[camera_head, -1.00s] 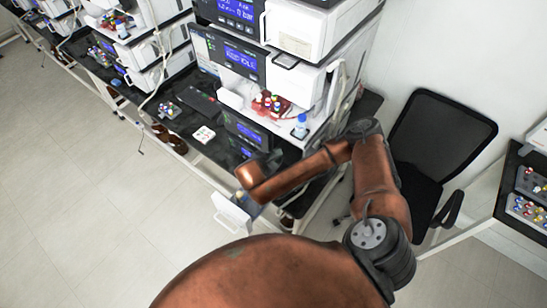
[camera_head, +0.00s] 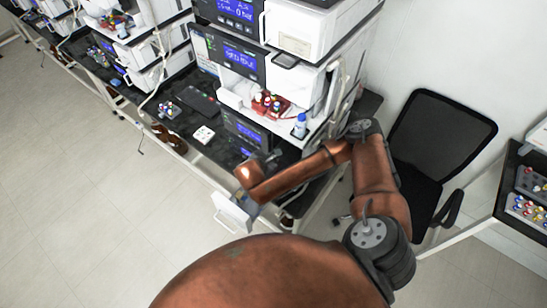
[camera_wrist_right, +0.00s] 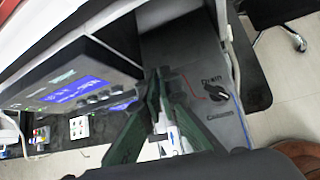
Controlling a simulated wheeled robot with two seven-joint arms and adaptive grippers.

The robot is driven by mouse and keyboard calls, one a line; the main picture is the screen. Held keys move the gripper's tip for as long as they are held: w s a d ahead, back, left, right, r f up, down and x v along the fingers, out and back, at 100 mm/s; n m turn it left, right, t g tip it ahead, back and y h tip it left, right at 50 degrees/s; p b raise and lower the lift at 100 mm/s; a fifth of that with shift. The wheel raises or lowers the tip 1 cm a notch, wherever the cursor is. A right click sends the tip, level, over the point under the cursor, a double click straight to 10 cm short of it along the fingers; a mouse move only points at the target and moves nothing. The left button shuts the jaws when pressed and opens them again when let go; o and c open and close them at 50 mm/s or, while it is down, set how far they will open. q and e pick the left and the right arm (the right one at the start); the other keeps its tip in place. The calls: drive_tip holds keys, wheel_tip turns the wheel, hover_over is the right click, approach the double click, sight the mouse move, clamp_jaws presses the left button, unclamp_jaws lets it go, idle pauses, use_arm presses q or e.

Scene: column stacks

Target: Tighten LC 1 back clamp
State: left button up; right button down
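The liquid chromatograph stack (camera_head: 285,75) stands on the black bench, with its lit blue screens facing left. My right arm reaches in from the right, and its gripper is mostly hidden behind the wrist in the head view. In the right wrist view two dark green fingers of my right gripper (camera_wrist_right: 157,76) come close together at the tips, beside a grey panel (camera_wrist_right: 225,125) marked Drain and Column with a black knob (camera_wrist_right: 215,93). A white and blue slim part (camera_wrist_right: 172,137) shows between the fingers. I cannot tell the back clamp apart. My left gripper is not in view.
A red vial rack (camera_head: 270,105) and a blue-capped bottle (camera_head: 300,126) stand on the stack. An open white panel (camera_head: 233,215) hangs below the bench front. A black chair (camera_head: 440,135) is at right. The floor (camera_head: 80,210) at left is clear.

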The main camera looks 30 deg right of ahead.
drive_tip(key=shift+w+p, duration=0.1)
drive_tip(key=shift+p, duration=0.25)
drive_tip(key=shift+w+a+r+g+p, duration=0.1)
drive_tip(key=shift+r+g+p, duration=0.05)
drive_tip(key=shift+g+p, duration=0.3)
drive_tip(key=g+p, duration=0.1)
drive_tip(key=p, duration=0.1)
drive_tip(key=w+n+g+h+p, duration=0.1)
drive_tip(key=p, duration=0.1)
drive_tip(key=shift+w+a+r, duration=0.1)
drive_tip(key=shift+a+r, duration=0.05)
drive_tip(key=shift+a, duration=0.15)
drive_tip(key=shift+w+n+g+p, duration=0.2)
drive_tip(key=shift+n+g+p, duration=0.05)
drive_tip(key=shift+n+p, duration=0.2)
drive_tip(key=shift+w+a+f+g+h, duration=0.2)
drive_tip(key=shift+g+h, duration=0.1)
drive_tip(key=shift+g, duration=0.1)
drive_tip(key=shift+w+a+f+n+g+h, duration=0.1)
drive_tip(key=shift+w+f+n+g+h, duration=0.15)
drive_tip(key=shift+n+g, duration=0.25)
drive_tip(key=shift+w+a+f+n+g+h+b, duration=0.15)
drive_tip(key=shift+w+f+n+g+h+b, duration=0.2)
drive_tip(key=shift+n+g+h, duration=0.3)
drive_tip(key=shift+w+a+f+n+g+h+b, duration=0.1)
drive_tip(key=shift+w+f+n+g+h, duration=0.2)
drive_tip(key=shift+g, duration=0.55)
drive_tip(key=shift+w+r, duration=0.1)
